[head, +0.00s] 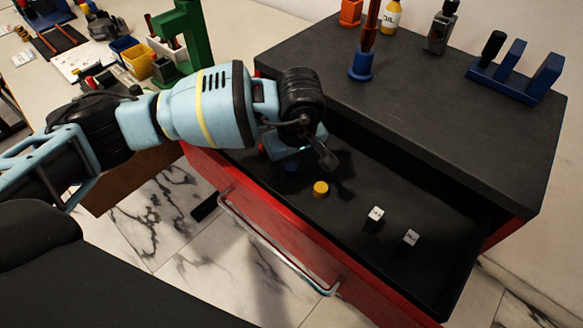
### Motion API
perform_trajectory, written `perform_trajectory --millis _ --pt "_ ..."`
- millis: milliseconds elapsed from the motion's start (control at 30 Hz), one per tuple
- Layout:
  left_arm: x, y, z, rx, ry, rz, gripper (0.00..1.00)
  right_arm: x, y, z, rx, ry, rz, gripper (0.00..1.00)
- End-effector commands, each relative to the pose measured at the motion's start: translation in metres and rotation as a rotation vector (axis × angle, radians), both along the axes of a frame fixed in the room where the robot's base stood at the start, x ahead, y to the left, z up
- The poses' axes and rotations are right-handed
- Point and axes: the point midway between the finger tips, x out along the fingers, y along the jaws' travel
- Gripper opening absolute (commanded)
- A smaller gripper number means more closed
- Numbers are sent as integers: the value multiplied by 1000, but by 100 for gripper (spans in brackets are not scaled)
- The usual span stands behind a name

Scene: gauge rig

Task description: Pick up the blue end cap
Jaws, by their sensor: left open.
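The blue end cap (291,167) lies in the open drawer (427,255), dark and partly hidden under my left gripper. My left gripper (312,158) is open and reaches over the left part of the drawer, just above and to the right of the blue cap. I cannot tell whether its fingers touch anything. A yellow cap (320,188) lies on the drawer floor, below and to the right of the blue one. A small red piece (262,148) shows at the gripper's left side. My right gripper is not in view.
Two small white-topped blocks (375,215) stand in the drawer to the right. The dark cabinet top (420,110) overhangs the back and carries a blue holder (361,66) with a red rod, a yellow bottle (391,17) and a blue rack (515,75). The metal handle (275,250) runs along the front.

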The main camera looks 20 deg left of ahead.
Motion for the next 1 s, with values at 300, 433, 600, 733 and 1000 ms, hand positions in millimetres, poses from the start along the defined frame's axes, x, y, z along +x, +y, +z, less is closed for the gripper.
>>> perform_trajectory --millis 300,433,600,733,1000 --pt "1 0 -5 -1 -2 0 46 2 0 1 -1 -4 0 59" --pt "1 0 -4 0 -1 0 29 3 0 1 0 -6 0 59" --pt "1 0 -4 0 -1 0 7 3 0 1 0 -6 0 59" --pt "1 0 -4 0 -1 0 5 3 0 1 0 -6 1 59" --pt "1 0 2 -1 -4 0 5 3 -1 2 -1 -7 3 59"
